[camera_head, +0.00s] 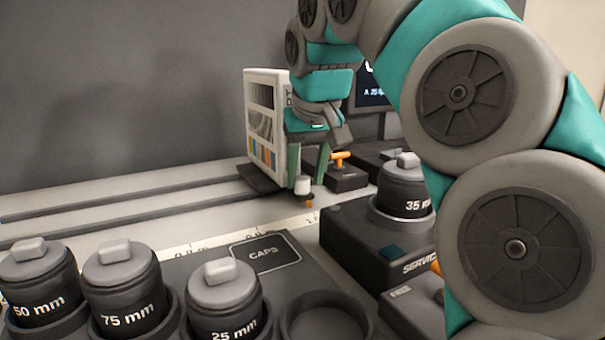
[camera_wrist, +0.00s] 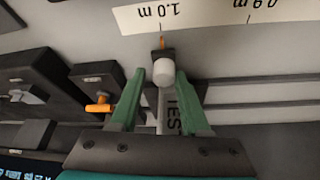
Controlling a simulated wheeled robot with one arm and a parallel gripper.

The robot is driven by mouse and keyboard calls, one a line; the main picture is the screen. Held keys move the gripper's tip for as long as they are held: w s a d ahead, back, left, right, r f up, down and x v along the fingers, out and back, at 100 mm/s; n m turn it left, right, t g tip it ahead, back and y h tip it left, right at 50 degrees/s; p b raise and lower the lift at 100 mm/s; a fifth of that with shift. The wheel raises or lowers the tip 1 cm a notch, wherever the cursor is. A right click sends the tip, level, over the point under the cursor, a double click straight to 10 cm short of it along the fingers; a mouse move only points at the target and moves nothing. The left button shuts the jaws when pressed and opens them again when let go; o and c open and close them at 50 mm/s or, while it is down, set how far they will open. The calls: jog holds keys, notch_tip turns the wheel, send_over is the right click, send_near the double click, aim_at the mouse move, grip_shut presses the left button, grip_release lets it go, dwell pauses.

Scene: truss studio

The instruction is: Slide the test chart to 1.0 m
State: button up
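The test chart (camera_head: 262,120) is an upright white panel with a striped pattern on a dark carriage on the rails. Its white knob (camera_head: 303,186) stands at the carriage's front, with an orange pointer (camera_head: 309,203) at the scale. In the wrist view the knob (camera_wrist: 164,72) sits between my gripper's green fingertips (camera_wrist: 160,76), with visible gaps beside it. My gripper (camera_head: 308,172) is open around the knob. The pointer (camera_wrist: 162,43) appears in line with the 1.0 m mark (camera_wrist: 160,12). Part of the chart is hidden by my gripper.
Two dark rails (camera_head: 130,212) run left, clear of objects. A small box with an orange lever (camera_head: 340,158) stands just right of the carriage. Capped lenses (camera_head: 125,290) stand in a front tray. A 35 mm lens (camera_head: 403,188) sits on the service block (camera_head: 375,245). A monitor (camera_head: 370,92) stands behind.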

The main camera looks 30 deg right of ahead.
jog(key=shift+o, duration=0.4)
jog(key=shift+s+r, duration=0.1)
jog(key=shift+r, duration=0.05)
jog(key=p+v, duration=0.1)
jog(key=v, duration=0.6)
jog(key=shift+r, duration=0.25)
jog(key=shift+s, duration=0.2)
